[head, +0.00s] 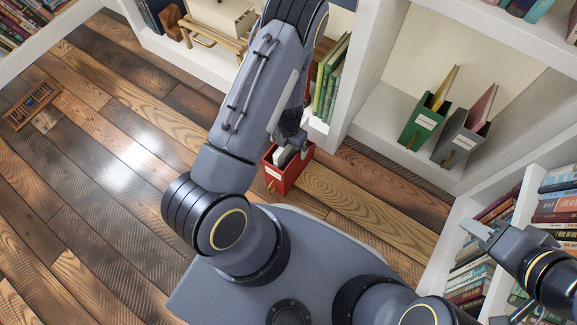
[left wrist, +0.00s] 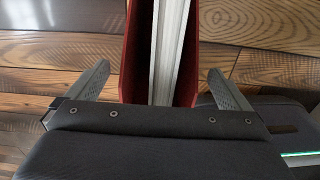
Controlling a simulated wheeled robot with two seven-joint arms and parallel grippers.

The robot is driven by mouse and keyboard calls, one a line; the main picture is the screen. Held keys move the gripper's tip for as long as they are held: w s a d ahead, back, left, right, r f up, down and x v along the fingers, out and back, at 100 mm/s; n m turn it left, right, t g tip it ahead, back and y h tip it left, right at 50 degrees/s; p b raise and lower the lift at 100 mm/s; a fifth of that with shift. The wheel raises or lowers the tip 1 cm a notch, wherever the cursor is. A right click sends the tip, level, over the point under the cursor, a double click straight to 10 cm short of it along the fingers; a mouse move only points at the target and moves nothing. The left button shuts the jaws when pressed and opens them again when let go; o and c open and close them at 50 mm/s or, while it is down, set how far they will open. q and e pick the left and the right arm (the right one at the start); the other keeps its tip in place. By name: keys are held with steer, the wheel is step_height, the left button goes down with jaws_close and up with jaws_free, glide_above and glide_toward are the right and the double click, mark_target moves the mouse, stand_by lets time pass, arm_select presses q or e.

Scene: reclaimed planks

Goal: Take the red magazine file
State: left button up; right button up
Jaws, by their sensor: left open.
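The red magazine file (head: 286,174) is in front of the shelves in the head view, with pale contents and a label plate on its front. It also shows in the left wrist view (left wrist: 136,65), its two red walls on either side of a pale block of pages. My left gripper (head: 291,143) is over the file, its fingers open. In the left wrist view the left gripper (left wrist: 158,75) has one finger on each side of the file, with gaps visible. Whether the file touches the floor is unclear. My right gripper (head: 480,231) is far right, away from the file.
A green file (head: 421,127) and a grey file (head: 459,142) stand on the shelf at right. Green books (head: 331,80) stand in the shelf behind the arm. Book-filled shelves (head: 462,215) line the right side. An abacus-like frame (head: 31,104) lies on the open plank floor at left.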

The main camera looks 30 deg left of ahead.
arm_select(q)
step_height(320, 180, down, 2)
steer(key=shift+f, duration=0.15)
steer(key=c, duration=1.6)
